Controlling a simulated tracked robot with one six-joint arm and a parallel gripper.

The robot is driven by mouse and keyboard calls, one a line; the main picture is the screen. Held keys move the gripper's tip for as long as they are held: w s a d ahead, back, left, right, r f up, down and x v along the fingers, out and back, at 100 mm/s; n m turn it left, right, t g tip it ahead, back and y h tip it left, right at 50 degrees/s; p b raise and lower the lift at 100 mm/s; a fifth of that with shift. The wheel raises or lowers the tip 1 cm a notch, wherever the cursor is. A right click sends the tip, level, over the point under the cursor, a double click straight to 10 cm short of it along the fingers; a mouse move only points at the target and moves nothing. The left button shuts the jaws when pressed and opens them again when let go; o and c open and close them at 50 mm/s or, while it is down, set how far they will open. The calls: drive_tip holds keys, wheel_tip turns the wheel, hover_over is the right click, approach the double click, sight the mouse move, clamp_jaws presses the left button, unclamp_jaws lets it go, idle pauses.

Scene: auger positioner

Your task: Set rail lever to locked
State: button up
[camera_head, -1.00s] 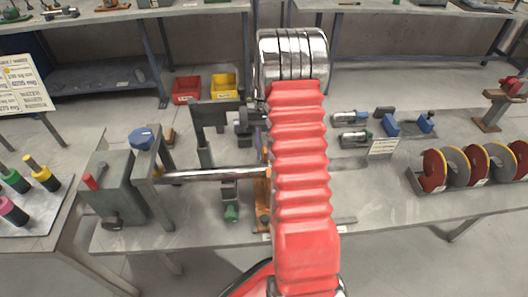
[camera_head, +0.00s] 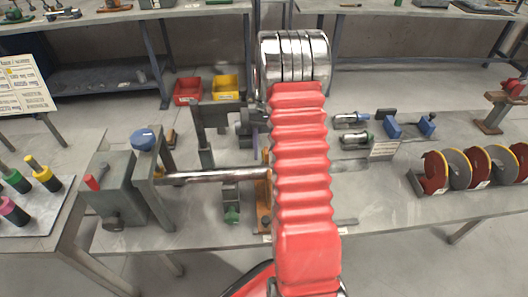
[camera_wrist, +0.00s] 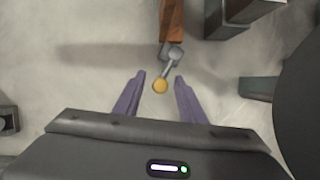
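In the wrist view a small lever with a grey arm (camera_wrist: 172,60) and a round yellow knob (camera_wrist: 160,86) sticks out from the end of an orange-brown block (camera_wrist: 172,20). My gripper (camera_wrist: 160,76) is open, with its two purple fingers on either side of the knob in the picture. There are gaps on both sides, and I cannot tell the height between fingers and knob. In the head view my red arm hides the lever and most of my gripper; an orange part (camera_head: 263,205) shows beside the arm at the bar's right end.
A metal bar (camera_head: 215,176) runs from a grey housing (camera_head: 118,188) toward my arm. A green-tipped clamp (camera_head: 232,214) stands in front of it. Dark blocks (camera_wrist: 258,89) lie right of the lever in the wrist view. Discs (camera_head: 470,170) stand in a rack at right.

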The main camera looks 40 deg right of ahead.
drive_tip(key=v, duration=1.3)
drive_tip(key=shift+d+r, duration=0.2)
drive_tip(key=shift+w, duration=0.1)
drive_tip(key=shift+c, duration=0.5)
